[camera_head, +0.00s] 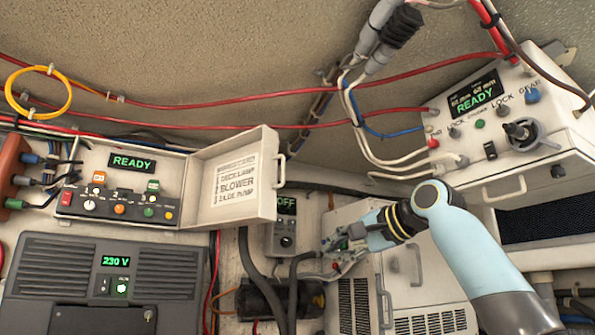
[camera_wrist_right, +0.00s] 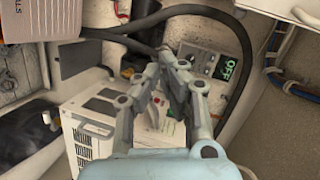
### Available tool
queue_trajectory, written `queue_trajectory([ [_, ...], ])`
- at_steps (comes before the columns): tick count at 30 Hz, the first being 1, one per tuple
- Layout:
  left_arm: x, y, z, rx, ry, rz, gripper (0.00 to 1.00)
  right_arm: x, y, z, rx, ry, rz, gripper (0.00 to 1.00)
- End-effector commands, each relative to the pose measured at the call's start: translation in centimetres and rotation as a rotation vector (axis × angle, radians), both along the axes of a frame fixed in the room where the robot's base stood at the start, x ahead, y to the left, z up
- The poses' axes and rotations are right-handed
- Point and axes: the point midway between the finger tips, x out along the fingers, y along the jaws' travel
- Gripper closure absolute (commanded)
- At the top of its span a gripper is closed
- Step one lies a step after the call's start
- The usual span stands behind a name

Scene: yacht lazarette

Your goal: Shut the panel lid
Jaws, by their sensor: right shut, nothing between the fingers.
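The panel box (camera_head: 118,193) on the left has a READY display, switches and knobs. Its pale panel lid (camera_head: 205,189) stands open, swung out to the box's right side, with printed lines such as BLOWER on its inner face and a handle on its right edge. Part of a lettered pale panel, apparently this lid (camera_wrist_right: 24,33), shows at the top left of the right wrist view. My right gripper (camera_head: 328,247) is shut and empty, below and to the right of the lid, apart from it. Its closed fingers (camera_wrist_right: 171,57) show in the wrist view. My left gripper is not in view.
A small box with an OFF display (camera_head: 284,226) stands between lid and gripper. Black hoses (camera_head: 250,270) run below the lid. A white vented unit (camera_head: 410,290) is under my right arm. A grey 230 V unit (camera_head: 105,282) lies below the panel box.

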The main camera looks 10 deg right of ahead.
Motion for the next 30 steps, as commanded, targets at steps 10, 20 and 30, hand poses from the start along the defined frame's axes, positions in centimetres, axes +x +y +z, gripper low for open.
queue_trajectory([
  [10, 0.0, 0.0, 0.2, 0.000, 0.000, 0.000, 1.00, -1.2, -0.4, 16.7, 0.298, -0.083, 0.053, 1.00],
  [20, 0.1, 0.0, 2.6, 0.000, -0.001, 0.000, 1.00, 2.9, 2.3, 17.2, 0.303, -0.081, 0.057, 1.00],
  [30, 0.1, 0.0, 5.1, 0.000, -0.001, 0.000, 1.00, 6.6, 5.5, 17.0, 0.297, -0.087, 0.055, 1.00],
])
